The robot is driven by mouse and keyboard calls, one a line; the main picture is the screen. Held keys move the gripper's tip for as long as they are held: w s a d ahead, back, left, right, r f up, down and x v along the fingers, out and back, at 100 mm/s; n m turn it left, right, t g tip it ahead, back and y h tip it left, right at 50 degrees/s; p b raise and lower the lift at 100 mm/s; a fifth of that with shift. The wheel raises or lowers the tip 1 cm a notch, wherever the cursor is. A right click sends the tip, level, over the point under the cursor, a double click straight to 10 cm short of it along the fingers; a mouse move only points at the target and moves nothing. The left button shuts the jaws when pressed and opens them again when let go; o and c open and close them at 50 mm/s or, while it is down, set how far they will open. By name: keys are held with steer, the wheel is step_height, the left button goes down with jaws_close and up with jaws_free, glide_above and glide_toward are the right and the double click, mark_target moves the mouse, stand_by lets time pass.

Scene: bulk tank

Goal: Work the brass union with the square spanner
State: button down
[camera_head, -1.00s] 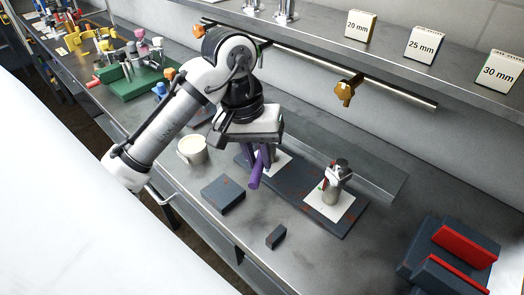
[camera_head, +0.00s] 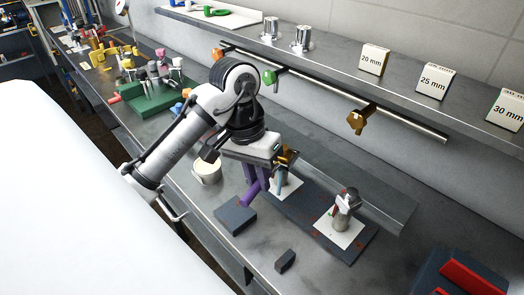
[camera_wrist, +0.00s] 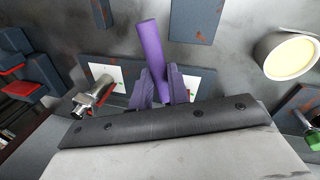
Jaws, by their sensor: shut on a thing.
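My gripper (camera_head: 258,180) is shut on a purple spanner (camera_head: 250,193), whose round handle slants down left. In the wrist view the spanner (camera_wrist: 152,50) points away from between the fingers, and its working end is hidden. A brass-coloured piece (camera_head: 288,157), apparently the union, shows just right of and behind my gripper. It is over a white card (camera_head: 291,186) on the dark base plate (camera_head: 305,211); my gripper partly hides it. I cannot tell whether the spanner touches it. A second, metal fitting (camera_head: 346,208) stands on another white card to the right.
A cream-topped pot (camera_head: 207,171) stands left of my gripper. A dark block (camera_head: 235,216) and a small block (camera_head: 285,260) lie in front. A rail behind carries a brass-coloured piece (camera_head: 357,120). Red-and-dark blocks (camera_head: 470,277) stand front right. A green rack (camera_head: 150,102) is far left.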

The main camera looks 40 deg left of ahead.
steer(key=shift+a+m+g+p, duration=0.4)
steer(key=shift+a+m+p, duration=1.65)
steer(key=shift+m, duration=0.25)
steer(key=shift+a+r, duration=0.1)
steer(key=shift+w+a+m+p, duration=0.25)
steer(key=shift+a+m+p, duration=0.3)
steer(key=shift+p, duration=0.3)
steer(key=shift+w+a+m+g+p, duration=0.25)
steer(key=shift+a+m+g+p, duration=0.1)
steer(key=shift+a+m, duration=0.3)
steer(key=shift+s+d+p, duration=0.15)
steer(key=shift+d+p, duration=0.2)
steer(key=shift+p, duration=0.15)
